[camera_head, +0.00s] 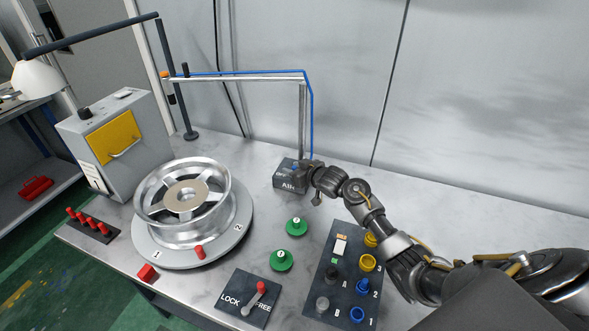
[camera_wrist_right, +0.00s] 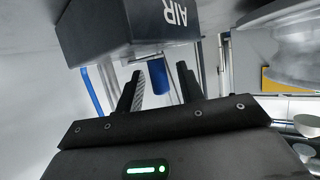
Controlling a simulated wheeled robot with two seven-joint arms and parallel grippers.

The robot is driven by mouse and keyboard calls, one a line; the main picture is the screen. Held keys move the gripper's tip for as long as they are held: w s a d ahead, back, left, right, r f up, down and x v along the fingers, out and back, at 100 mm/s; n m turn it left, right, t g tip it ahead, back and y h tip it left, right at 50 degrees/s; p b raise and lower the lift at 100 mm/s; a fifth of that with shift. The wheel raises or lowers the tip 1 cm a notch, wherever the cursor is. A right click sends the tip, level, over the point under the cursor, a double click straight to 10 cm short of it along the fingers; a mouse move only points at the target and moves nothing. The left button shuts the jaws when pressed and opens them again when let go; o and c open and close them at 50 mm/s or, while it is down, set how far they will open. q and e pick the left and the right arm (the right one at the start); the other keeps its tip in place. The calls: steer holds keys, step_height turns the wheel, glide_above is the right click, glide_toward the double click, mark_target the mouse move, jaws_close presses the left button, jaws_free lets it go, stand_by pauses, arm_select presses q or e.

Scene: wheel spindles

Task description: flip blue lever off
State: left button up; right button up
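The grey AIR box (camera_head: 289,182) stands at the back of the table, below the post with the blue hose. A small blue part, which looks like the lever (camera_head: 294,167), shows at its top, partly hidden by my right gripper (camera_head: 306,172). In the right wrist view the blue lever (camera_wrist_right: 158,80) appears between the two spread fingers of my right gripper (camera_wrist_right: 161,78), with a gap on each side. The AIR box (camera_wrist_right: 95,30) fills the top of that view. I cannot tell the lever's exact setting. My left gripper is not in view.
A wheel (camera_head: 183,203) sits on a round base at the left. Green knobs (camera_head: 296,227), a LOCK/FREE lever panel (camera_head: 247,299) and a button panel (camera_head: 340,278) stand in front of the box. A grey cabinet (camera_head: 118,142) is at the back left.

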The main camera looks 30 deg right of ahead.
jaws_close()
steer(key=shift+w+a+r+m+h, duration=0.15)
steer(key=shift+a+m+h, duration=0.1)
steer(key=shift+m+h, duration=0.2)
steer(key=shift+w+a+f+m+h, duration=0.1)
steer(key=shift+a+m+h, duration=0.1)
steer(key=shift+m+h, duration=0.2)
steer(key=shift+w+a+m+h, duration=0.15)
steer(key=shift+w+m+h, duration=0.1)
steer(key=shift+m+h, duration=0.55)
jaws_free()
steer(key=shift+s, duration=0.15)
steer(key=b+v, duration=0.1)
steer(key=v, duration=0.9)
steer(key=shift+s+b, duration=0.3)
steer(key=shift+b, duration=0.1)
steer(key=shift+a, duration=0.1)
